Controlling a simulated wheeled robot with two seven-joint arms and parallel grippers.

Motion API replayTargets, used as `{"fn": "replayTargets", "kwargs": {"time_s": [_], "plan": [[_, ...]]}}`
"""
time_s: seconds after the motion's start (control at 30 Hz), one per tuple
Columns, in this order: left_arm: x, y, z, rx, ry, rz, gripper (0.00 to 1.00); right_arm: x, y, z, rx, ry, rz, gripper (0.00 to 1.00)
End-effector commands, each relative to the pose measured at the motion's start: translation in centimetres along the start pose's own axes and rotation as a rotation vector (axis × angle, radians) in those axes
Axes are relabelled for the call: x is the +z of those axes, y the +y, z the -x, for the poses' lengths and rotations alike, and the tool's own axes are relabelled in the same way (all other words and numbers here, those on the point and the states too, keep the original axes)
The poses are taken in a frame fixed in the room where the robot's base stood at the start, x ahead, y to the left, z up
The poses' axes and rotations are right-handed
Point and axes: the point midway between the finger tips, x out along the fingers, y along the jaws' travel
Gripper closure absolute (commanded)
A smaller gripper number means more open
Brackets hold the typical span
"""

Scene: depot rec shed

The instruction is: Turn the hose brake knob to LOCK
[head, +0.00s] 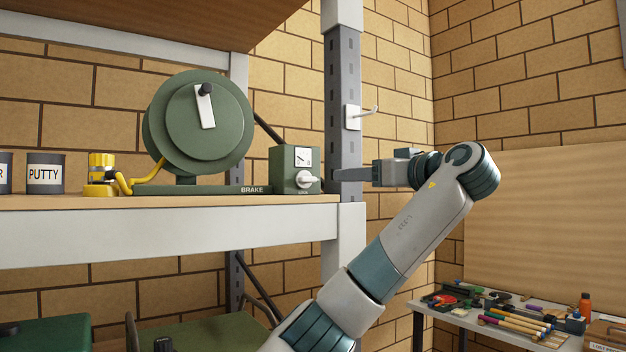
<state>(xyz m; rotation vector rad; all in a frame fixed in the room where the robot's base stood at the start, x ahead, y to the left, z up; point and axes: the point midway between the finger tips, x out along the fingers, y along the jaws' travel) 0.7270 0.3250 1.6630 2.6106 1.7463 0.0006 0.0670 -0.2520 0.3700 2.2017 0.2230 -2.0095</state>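The green brake box (283,172) stands at the right end of the shelf, beside the "BRAKE" lettering on the green base. Its white knob (307,181) is low on the front face, with its bar lying roughly level. The small lettering by the knob is too small to read. A white dial plate (302,157) sits above it. My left gripper (336,174) points left, its tip just right of the knob with a small gap in the picture. The fingers are seen edge-on, so their opening is unclear. My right gripper is not in view.
A green hose reel (205,125) with a white crank stands left of the box. A yellow fitting (102,170) and a putty tin (46,173) are further left. A grey shelf post (343,100) with a white hook rises behind my gripper. A tool table (500,318) is lower right.

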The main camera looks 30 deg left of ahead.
Motion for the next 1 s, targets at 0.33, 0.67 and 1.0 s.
{"fn": "replayTargets", "kwargs": {"time_s": [0.33,0.67,1.0], "plan": [[-0.3,0.0,-1.4,-0.002,0.001,-0.002,0.45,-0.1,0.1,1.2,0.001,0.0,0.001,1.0],[-0.5,-0.1,-6.2,-0.004,-0.001,-0.004,0.45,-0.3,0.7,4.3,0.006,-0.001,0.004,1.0],[-0.5,-0.1,-12.2,-0.004,-0.001,-0.004,0.45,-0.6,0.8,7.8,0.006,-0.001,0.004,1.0]]}}
